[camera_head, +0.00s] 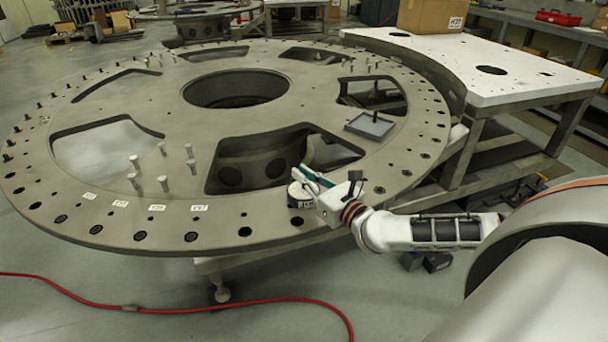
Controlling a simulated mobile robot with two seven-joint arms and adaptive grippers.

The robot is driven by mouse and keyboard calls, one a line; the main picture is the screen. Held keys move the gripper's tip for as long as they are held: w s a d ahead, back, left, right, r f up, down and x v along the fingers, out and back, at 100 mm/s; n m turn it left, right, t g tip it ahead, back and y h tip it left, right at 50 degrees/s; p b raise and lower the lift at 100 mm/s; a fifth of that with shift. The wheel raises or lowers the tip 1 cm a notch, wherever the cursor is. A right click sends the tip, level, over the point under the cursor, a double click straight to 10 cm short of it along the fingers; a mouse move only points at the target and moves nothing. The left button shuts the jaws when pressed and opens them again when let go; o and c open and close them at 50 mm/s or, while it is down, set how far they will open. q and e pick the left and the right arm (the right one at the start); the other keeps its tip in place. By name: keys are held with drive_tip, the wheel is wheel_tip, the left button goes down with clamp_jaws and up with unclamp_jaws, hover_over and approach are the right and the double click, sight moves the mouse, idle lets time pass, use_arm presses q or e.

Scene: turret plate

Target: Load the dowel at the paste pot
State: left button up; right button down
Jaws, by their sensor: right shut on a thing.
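My right gripper (303,177) reaches in from the right, low over the near edge of the turret plate (330,228). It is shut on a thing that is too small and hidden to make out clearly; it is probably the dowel. The paste pot (300,197), a short round pot with a dark label, stands on the plate right under the fingertips. I cannot tell whether the held thing touches the pot. My left gripper is out of view.
Several upright pins (134,162) stand on the plate at the left. A shallow grey tray (370,125) lies right of the centre. Large openings (105,150) cut through the plate. A white bench (490,68) with a cardboard box (433,15) is at the back right.

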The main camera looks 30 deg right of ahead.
drive_tip(key=shift+r+p, duration=2.2)
drive_tip(key=shift+r, duration=0.15)
drive_tip(key=shift+r+p, duration=0.35)
drive_tip(key=shift+p, duration=0.05)
drive_tip(key=shift+r+p, duration=0.6)
drive_tip(key=shift+p, duration=0.05)
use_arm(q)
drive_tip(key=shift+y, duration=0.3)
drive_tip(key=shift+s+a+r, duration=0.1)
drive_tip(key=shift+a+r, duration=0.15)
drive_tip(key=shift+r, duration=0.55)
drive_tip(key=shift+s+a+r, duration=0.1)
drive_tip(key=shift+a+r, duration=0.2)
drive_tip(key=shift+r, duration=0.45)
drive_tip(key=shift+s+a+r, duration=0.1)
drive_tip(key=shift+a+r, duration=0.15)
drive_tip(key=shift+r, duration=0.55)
use_arm(e)
drive_tip(key=shift+f, duration=0.1)
